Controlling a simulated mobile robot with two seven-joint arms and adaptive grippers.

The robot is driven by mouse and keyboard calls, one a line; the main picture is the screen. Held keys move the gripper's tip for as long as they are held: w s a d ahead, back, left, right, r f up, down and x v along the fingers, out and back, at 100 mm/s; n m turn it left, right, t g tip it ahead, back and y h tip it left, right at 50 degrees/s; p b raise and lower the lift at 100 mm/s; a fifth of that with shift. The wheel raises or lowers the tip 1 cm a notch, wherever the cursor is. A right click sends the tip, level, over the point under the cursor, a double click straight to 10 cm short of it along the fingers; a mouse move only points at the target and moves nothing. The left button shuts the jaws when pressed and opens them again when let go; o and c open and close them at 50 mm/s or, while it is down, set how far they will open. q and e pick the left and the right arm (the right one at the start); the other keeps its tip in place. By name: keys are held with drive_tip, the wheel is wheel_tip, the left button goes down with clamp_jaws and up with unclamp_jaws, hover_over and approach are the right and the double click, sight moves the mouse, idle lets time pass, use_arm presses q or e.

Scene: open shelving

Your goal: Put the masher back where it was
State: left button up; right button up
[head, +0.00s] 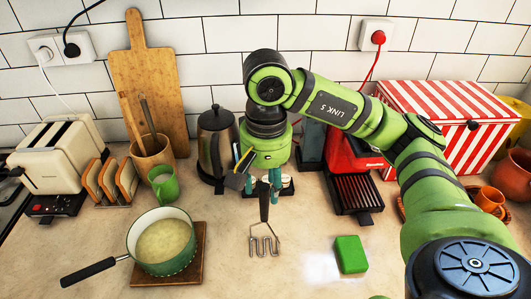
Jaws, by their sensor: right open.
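The masher (264,240) has a dark handle and a grey zigzag wire head. It shows on the counter in front of my right gripper, handle toward the back wall and head toward me. My right gripper (270,184) points down, with its teal fingers open at the far end of the handle. The fingers partly overlap that end in the picture, so I cannot tell whether they touch it. A green pot (184,262) with pale yellowish contents stands on a wooden board (196,238) to the left. My left gripper is out of view.
A kettle (213,145), utensil holder (151,158) and green mug (163,184) stand behind the pot. A toast rack and toaster (52,160) are at left. A green sponge (351,254) lies right of the masher. A red grill and striped box (440,120) stand behind my right arm.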

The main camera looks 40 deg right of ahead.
wheel_tip(320, 180, up, 8)
drive_tip(key=shift+r+p, duration=0.1)
drive_tip(key=shift+p, duration=0.45)
idle(0.3)
